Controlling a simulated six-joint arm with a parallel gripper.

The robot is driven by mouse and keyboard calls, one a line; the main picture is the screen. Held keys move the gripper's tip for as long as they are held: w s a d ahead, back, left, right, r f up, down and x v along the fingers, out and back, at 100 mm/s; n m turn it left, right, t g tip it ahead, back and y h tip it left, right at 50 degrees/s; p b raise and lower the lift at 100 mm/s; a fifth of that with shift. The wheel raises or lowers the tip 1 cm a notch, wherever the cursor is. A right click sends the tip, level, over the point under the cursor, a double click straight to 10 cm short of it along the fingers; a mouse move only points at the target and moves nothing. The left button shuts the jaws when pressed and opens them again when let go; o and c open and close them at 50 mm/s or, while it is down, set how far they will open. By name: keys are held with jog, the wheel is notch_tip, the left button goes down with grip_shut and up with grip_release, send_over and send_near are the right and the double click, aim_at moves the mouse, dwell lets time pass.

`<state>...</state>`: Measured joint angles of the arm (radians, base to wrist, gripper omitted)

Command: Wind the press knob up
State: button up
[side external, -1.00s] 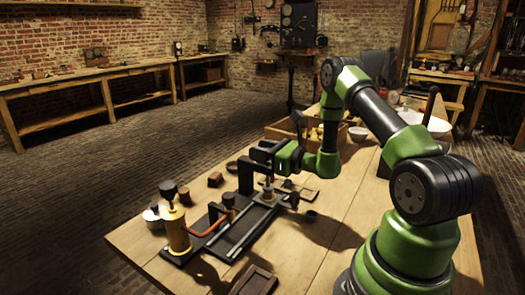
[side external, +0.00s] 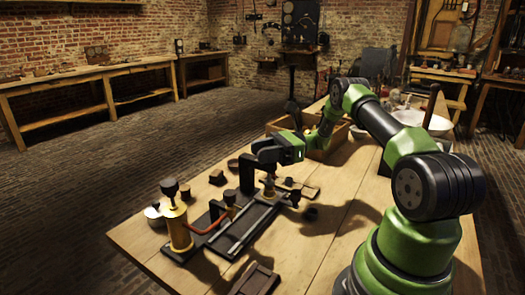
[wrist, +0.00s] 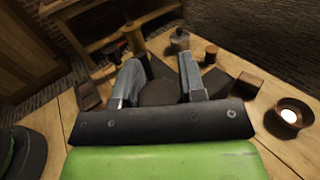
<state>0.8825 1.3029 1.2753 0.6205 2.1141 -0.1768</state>
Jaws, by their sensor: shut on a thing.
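The press is a black upright bracket (side external: 247,175) on a long dark base, with a brass part (side external: 269,188) below its overhanging arm. My gripper (side external: 262,151) is at the top of this press, tilted, and mostly hides the knob in the side view. In the wrist view, the two grey fingers of my gripper (wrist: 158,75) stand on either side of a dark knob (wrist: 160,93), shut on it. The knob's lower part and the screw under it are hidden.
A dark tray (side external: 255,281) lies near the front edge.

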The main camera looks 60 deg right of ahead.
jog(key=shift+s+n+g+y, duration=0.15)
jog(key=shift+n+g+y, duration=0.35)
jog(key=shift+n+g, duration=0.4)
jog(key=shift+s+n+g+y, duration=0.1)
jog(key=shift+n+g+y, duration=0.45)
jog(key=shift+g, duration=0.55)
jog(key=shift+a+n+g, duration=0.1)
jog(key=shift+n+g, duration=0.15)
jog(key=shift+g, duration=0.05)
jog(key=o, duration=0.9)
jog(key=shift+v, duration=1.55)
jog(key=shift+r, duration=3.55)
